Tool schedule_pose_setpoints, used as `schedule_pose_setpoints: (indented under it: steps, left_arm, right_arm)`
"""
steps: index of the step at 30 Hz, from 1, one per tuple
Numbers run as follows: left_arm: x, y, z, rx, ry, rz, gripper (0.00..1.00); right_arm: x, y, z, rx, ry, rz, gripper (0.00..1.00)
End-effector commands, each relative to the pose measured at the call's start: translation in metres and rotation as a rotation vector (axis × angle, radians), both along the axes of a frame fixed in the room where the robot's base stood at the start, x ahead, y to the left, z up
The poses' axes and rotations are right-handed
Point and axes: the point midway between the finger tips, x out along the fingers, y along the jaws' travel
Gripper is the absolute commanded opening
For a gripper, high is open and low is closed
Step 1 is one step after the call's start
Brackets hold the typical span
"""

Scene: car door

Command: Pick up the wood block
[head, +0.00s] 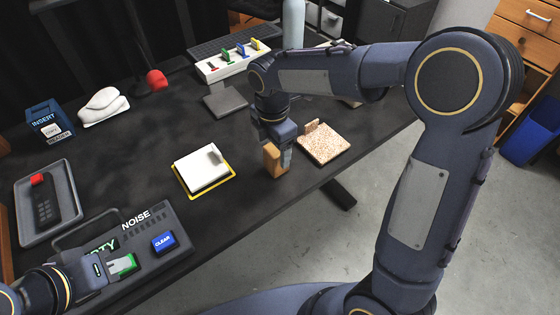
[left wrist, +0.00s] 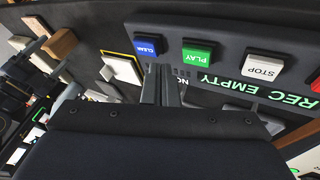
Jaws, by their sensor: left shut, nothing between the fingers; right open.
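The wood block (head: 271,159) is a small orange-brown block standing upright near the front edge of the dark table. My right gripper (head: 282,157) is open and points down at the block. One finger shows at the block's right side; the other is hidden, so I cannot tell whether the fingers touch it. My left gripper (head: 124,264) is shut and empty over the button panel, by the green button. Its closed fingers (left wrist: 160,85) also show in the left wrist view.
A white pad on a yellow-edged base (head: 204,168) lies left of the block. A speckled tan board (head: 323,145) lies right of it. The button panel (head: 175,245) with a blue CLEAR button (head: 163,242) is at front left. A grey tray (head: 62,224) lies further left.

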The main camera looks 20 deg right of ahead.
Motion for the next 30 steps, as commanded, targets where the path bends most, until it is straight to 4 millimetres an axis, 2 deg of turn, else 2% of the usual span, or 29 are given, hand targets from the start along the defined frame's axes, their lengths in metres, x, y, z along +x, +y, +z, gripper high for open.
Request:
schedule_pose_setpoints:
  steps: [12,21,30]
  left_arm:
    - [0.0,0.0,-0.012,0.0,0.0,0.0,0.0]
    - [0.0,0.0,-0.012,0.0,0.0,0.0,0.0]
    - [0.0,0.0,-0.012,0.0,0.0,0.0,0.0]
  right_arm:
    - [0.001,-0.007,-0.056,0.0,0.002,-0.003,0.71]
    - [0.002,-0.007,-0.059,0.001,0.0,-0.004,0.71]
    - [0.002,-0.007,-0.059,0.001,0.0,-0.004,0.32]
